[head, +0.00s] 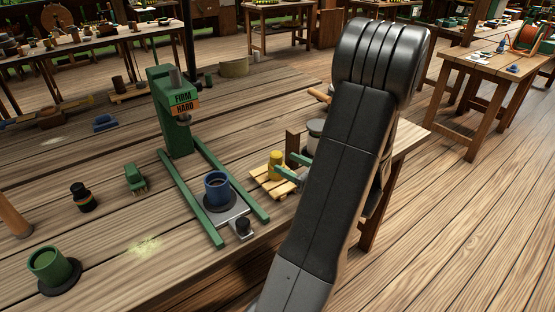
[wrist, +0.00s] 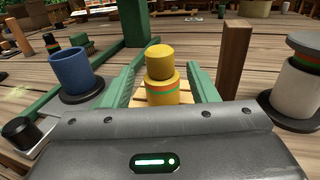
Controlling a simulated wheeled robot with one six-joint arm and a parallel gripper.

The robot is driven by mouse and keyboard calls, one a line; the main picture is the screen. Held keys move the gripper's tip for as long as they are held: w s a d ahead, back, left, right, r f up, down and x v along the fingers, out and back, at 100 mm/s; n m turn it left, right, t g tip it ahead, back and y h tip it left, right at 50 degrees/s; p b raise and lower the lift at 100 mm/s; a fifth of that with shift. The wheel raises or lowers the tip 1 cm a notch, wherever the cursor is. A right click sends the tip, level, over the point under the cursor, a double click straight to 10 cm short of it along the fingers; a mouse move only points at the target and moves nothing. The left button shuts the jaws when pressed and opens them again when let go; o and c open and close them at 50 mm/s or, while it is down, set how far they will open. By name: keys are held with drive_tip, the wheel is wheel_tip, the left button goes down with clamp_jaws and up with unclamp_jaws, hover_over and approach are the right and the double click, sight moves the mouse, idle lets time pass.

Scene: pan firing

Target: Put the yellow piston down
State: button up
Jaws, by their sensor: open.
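The yellow piston (head: 275,163) stands upright on a small slatted wooden rack (head: 258,173) near the table's right edge. In the wrist view the yellow piston (wrist: 161,78) shows a green and orange band and stands between the two green fingers of my gripper (wrist: 160,92). The fingers are open, one on each side of it, with a visible gap on the left; contact on the right cannot be told. In the head view my gripper (head: 291,168) reaches in from the right, partly hidden by my arm.
A green press (head: 172,120) labelled "FIRM HARD" stands to the left, with a blue cup (head: 217,187) on its sliding plate. A brown post (wrist: 234,58) and a pale pot (wrist: 296,92) stand close on the right. A green cup (head: 50,268) and a black piston (head: 82,198) stand at the left.

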sight(280, 156)
drive_tip(key=shift+v, duration=2.75)
drive_tip(key=shift+a, duration=0.1)
drive_tip(key=x, duration=1.2)
drive_tip(key=shift+a+f, duration=0.1)
drive_tip(key=shift+r+p, duration=0.35)
drive_tip(key=shift+r, duration=0.65)
drive_tip(key=shift+f, duration=0.15)
